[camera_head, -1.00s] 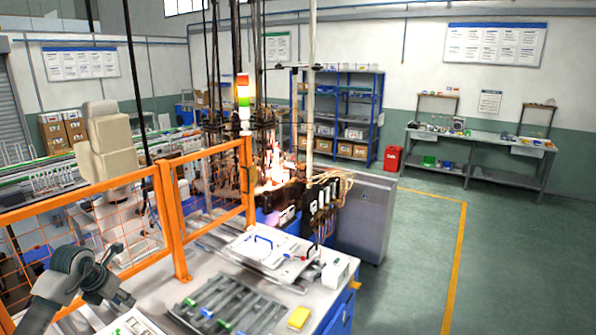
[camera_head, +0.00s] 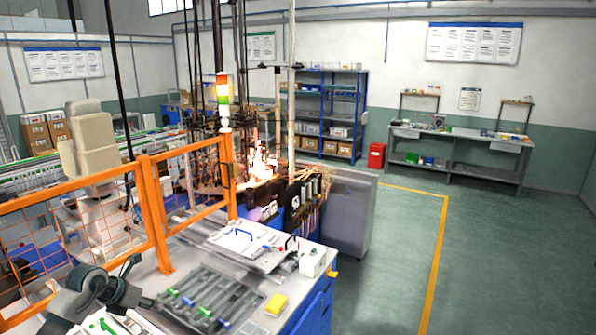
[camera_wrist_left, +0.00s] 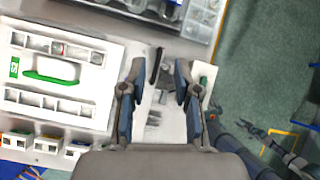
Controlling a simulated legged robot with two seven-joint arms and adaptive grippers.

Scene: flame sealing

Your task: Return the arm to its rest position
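My left gripper (camera_head: 132,270) is at the lower left of the head view, low over the near left part of the bench. In the left wrist view its two fingers (camera_wrist_left: 158,95) stand apart with nothing held between them. A white bench surface with a dark slim piece shows below and beyond the gap. A dark jointed part at the right of the left wrist view looks like my right arm, with its gripper (camera_wrist_left: 262,140) small and unclear. The right gripper does not show in the head view.
The bench holds a rack of grey tubes (camera_head: 215,300), a yellow block (camera_head: 277,304) and a white box (camera_head: 313,262). An orange mesh fence (camera_head: 150,215) stands behind my left gripper. Sparks and flame glow at the machine (camera_head: 262,165). The green floor at right is clear.

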